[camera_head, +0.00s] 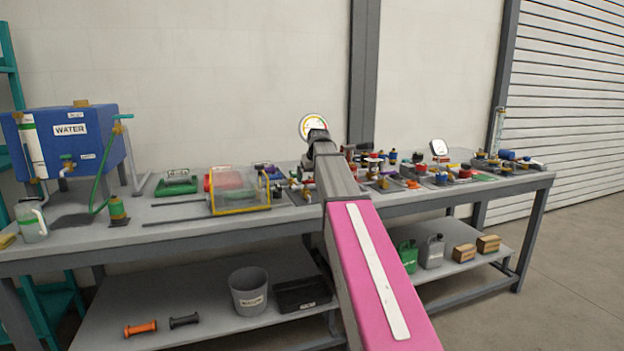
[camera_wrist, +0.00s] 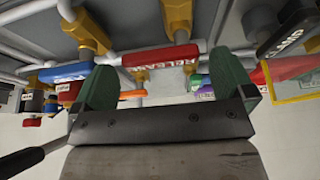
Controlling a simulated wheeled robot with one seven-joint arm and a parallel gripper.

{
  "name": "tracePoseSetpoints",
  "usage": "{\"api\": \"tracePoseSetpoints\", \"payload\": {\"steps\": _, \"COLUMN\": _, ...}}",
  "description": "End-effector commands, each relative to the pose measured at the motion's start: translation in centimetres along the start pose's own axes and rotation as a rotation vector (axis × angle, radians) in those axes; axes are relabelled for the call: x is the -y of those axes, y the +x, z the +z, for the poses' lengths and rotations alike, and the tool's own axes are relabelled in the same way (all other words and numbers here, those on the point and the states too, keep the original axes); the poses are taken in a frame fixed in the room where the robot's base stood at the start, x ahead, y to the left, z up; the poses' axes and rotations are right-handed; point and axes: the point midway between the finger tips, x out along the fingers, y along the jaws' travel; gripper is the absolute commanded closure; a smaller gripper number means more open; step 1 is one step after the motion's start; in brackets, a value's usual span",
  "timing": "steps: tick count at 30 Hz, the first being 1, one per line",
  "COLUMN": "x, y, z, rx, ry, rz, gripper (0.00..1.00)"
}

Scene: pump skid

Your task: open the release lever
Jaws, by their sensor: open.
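The release lever (camera_wrist: 160,56) shows in the wrist view as a red bar with partly readable white lettering, on a yellow fitting. My gripper (camera_wrist: 165,68) has its two green fingers spread wide, one towards each end of the bar. The lever appears between and beyond the fingertips, and nothing is held. I cannot tell the exact gap between them. In the head view my arm reaches over the bench and hides the gripper's fingers and the lever.
In the wrist view a blue handle (camera_wrist: 66,72) is at the left and a black labelled handle (camera_wrist: 286,38) at the right. On the bench (camera_head: 170,235) a yellow-framed clear guard (camera_head: 240,195) stands left of my arm. Several small valves crowd the right side.

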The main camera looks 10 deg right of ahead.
Motion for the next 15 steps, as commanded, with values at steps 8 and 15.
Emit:
{"api": "tracePoseSetpoints", "payload": {"steps": 8, "x": 0.01, "y": 0.85, "z": -0.01, "rx": -0.001, "ry": 0.000, "rz": 0.000, "gripper": 0.00}}
{"api": "tracePoseSetpoints", "payload": {"steps": 15, "x": 0.00, "y": 0.83, "z": 0.00, "rx": -0.001, "ry": 0.000, "rz": 0.000, "gripper": 0.26}}
